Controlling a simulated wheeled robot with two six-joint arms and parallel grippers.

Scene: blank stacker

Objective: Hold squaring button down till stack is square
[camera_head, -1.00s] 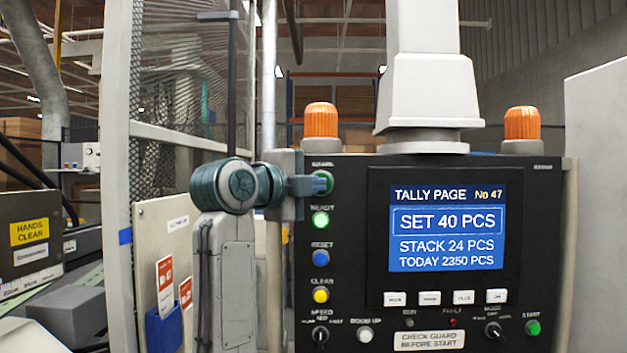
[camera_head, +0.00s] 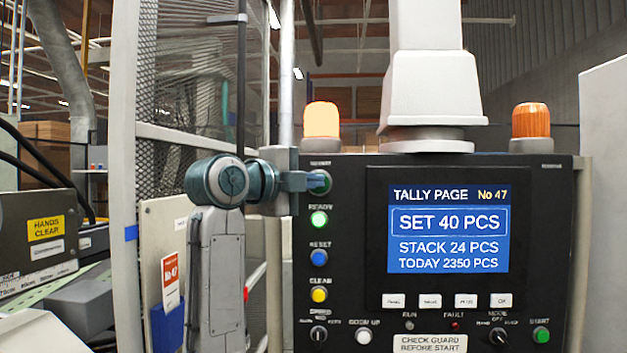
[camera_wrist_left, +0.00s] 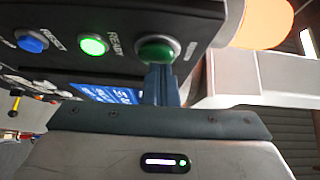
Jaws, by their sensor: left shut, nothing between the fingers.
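The top button (camera_head: 326,182) on the left column of the black panel is dark green; its small label is too blurred to read surely. My left gripper (camera_head: 308,181) is shut and empty, with its fingertips at this button. In the left wrist view the fingertips (camera_wrist_left: 161,76) meet the lower edge of the green button (camera_wrist_left: 157,50) and seem to touch it; how far it is pressed I cannot tell. The screen (camera_head: 448,229) reads SET 40 PCS, STACK 24 PCS, TODAY 2350 PCS. The stack is not visible. My right gripper is not in view.
Below are a lit green READY button (camera_head: 319,219), a blue RESET button (camera_head: 319,257) and a yellow CLEAR button (camera_head: 319,295). The left beacon (camera_head: 321,119) glows; the right beacon (camera_head: 531,120) is unlit. A mesh guard (camera_head: 188,75) stands left of the panel.

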